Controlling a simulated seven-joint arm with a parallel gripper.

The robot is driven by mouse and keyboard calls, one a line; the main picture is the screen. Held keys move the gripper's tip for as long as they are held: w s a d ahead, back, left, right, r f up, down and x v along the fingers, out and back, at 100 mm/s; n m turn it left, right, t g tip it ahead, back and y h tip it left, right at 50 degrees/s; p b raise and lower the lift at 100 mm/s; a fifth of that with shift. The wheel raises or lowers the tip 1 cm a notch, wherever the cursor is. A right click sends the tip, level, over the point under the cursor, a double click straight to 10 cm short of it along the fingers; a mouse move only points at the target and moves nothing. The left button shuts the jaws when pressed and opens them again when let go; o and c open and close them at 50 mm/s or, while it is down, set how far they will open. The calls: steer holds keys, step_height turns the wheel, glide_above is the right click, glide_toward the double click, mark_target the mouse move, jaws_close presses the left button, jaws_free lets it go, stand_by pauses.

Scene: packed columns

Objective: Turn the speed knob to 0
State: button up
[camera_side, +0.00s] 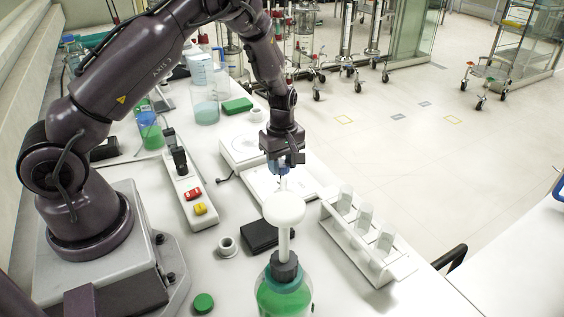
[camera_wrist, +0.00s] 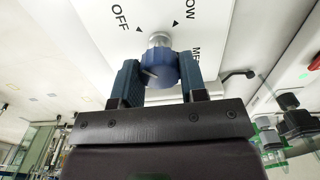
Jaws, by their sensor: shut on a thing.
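The speed knob (camera_wrist: 160,68) is blue with a grey metal stem, on a white panel (camera_wrist: 100,20) in the wrist view. The panel is printed "OFF" and, cut off, "OW" and "ME", with small black triangles by the knob. I see no "0". I cannot tell which mark the knob points at. My gripper (camera_wrist: 160,82) is shut on the knob, one blue finger on each side. In the side view my gripper (camera_side: 281,165) is over the white device (camera_side: 308,172), and the knob is mostly hidden there.
A green-filled bottle (camera_side: 283,295) with a tall white top stands in front. A white rack (camera_side: 345,235) with several vials is at the right, near the bench edge. A power strip (camera_side: 185,185), black box (camera_side: 262,236) and green block (camera_side: 237,105) lie around the device.

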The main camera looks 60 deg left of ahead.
mark_target(282, 163)
stand_by(0.3)
steer(key=o, duration=0.9)
step_height(282, 163, up, 13)
